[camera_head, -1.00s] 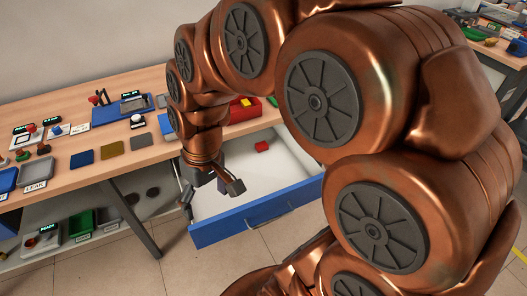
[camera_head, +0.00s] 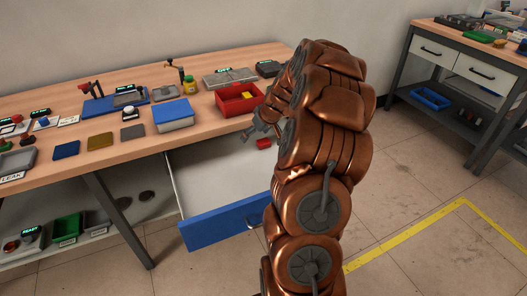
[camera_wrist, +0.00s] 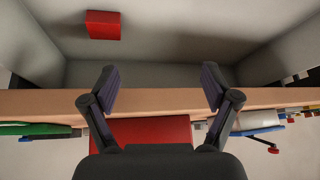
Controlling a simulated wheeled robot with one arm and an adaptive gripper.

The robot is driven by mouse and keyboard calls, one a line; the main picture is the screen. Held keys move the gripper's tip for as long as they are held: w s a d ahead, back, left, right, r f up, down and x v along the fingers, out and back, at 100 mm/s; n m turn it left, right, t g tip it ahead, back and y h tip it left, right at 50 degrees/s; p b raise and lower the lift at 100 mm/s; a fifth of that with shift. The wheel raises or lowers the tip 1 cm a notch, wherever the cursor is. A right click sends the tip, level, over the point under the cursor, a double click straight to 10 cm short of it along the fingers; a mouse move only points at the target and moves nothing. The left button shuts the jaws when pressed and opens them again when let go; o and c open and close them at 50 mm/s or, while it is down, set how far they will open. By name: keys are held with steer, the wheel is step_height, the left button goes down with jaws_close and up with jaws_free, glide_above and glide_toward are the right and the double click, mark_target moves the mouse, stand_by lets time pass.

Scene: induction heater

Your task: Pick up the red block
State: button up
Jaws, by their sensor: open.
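The red block (camera_head: 263,143) lies on the floor of the open drawer (camera_head: 224,220), toward its back right, below the table edge. In the wrist view the red block (camera_wrist: 103,25) is near the top, left of centre, apart from the fingers. My gripper (camera_head: 250,132) is at the table's front edge, just left of and above the red block in the head view. In the wrist view my gripper (camera_wrist: 160,82) has its two fingers spread wide with nothing between them.
A red bin (camera_head: 228,104) with a yellow item stands on the table behind my gripper. The table's edge (camera_wrist: 160,100) crosses the wrist view behind the fingers. A blue-topped box (camera_head: 173,114) stands left. The drawer's front left is clear.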

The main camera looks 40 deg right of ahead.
steer(key=h, duration=0.1)
glide_toward(265, 143)
steer(key=shift+w+a+f+m+b, duration=0.15)
steer(key=shift+w+f+b, duration=0.1)
steer(key=shift+f, duration=0.3)
steer(key=shift+w+a+f+m+b, duration=0.1)
steer(key=shift+f+m+b, duration=0.1)
steer(key=shift+f, duration=0.3)
steer(key=shift+w+d+p+x, duration=0.1)
steer(key=shift+d+p+x, duration=0.1)
steer(key=shift+x, duration=1.65)
steer(key=shift+w+d+p+x, duration=0.15)
steer(key=shift+d+x, duration=0.05)
steer(key=shift+x, duration=1.7)
steer(key=shift+r, duration=0.25)
steer(key=shift+c, duration=0.2)
steer(key=c, duration=1.3)
